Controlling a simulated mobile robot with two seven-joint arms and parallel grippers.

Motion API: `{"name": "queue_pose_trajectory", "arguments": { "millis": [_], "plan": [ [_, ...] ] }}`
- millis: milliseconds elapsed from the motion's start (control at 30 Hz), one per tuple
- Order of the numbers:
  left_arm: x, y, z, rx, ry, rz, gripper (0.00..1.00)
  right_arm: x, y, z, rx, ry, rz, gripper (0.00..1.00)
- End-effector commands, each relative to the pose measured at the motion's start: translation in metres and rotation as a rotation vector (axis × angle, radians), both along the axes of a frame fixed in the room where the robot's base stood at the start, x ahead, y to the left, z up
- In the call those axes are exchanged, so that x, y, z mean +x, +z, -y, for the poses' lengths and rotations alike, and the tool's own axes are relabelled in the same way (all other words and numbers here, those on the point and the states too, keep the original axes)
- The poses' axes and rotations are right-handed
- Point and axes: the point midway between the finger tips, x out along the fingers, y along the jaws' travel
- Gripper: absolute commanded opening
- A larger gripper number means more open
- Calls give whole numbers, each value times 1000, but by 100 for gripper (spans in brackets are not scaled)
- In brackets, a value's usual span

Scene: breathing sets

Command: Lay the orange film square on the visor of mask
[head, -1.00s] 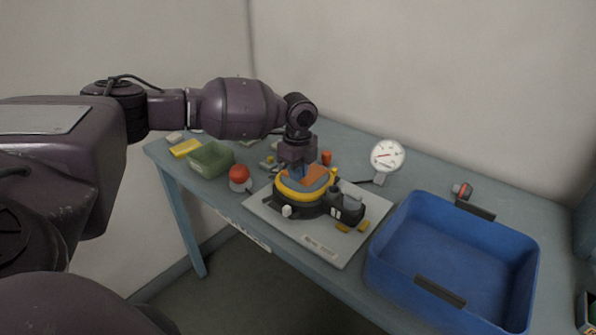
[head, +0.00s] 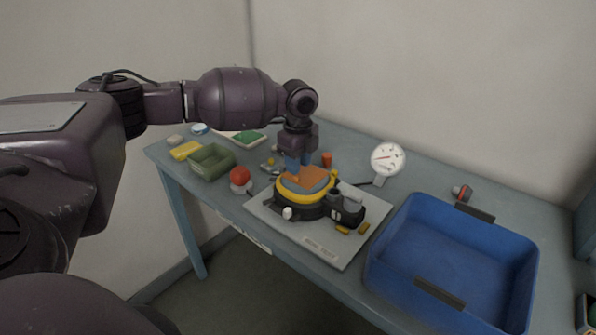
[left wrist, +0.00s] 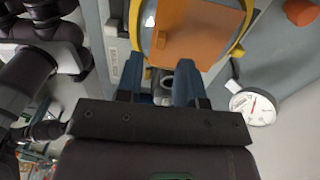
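The mask (head: 284,211) lies face up on a pale board, with a yellow rim around a grey visor (head: 297,190). The orange film square (head: 314,177) rests on the visor, turned at an angle, toward its far side. The film also shows in the left wrist view (left wrist: 200,32), over the visor and close to the yellow rim. My left gripper (head: 294,172) is just above the film's edge. In the left wrist view its two blue fingers (left wrist: 158,82) stand apart with nothing held between them. My right gripper is not in view.
A blue crate (head: 385,280) stands at the right of the table. A white dial gauge (head: 388,158) is behind the mask. A red-topped knob (head: 240,178), a green bin (head: 194,168) and a yellow block (head: 186,150) are at the left.

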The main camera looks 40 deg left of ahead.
Motion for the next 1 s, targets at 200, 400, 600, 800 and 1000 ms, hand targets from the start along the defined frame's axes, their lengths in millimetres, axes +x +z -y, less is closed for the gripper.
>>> {"name": "queue_pose_trajectory", "arguments": {
  "millis": [200, 400, 600, 800, 1000],
  "plan": [
    [0, 46, 0, 0, -1, 5, 34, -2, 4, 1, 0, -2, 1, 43],
    [0, 73, 1, 0, -1, 3, 34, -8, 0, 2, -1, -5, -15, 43],
    [0, 84, 0, 1, -1, 1, 34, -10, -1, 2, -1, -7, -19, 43],
    [0, 85, 0, 1, -1, 1, 34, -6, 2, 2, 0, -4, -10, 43],
    [0, 85, 0, 1, -1, 1, 34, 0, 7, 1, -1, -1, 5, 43]
  ]
}}
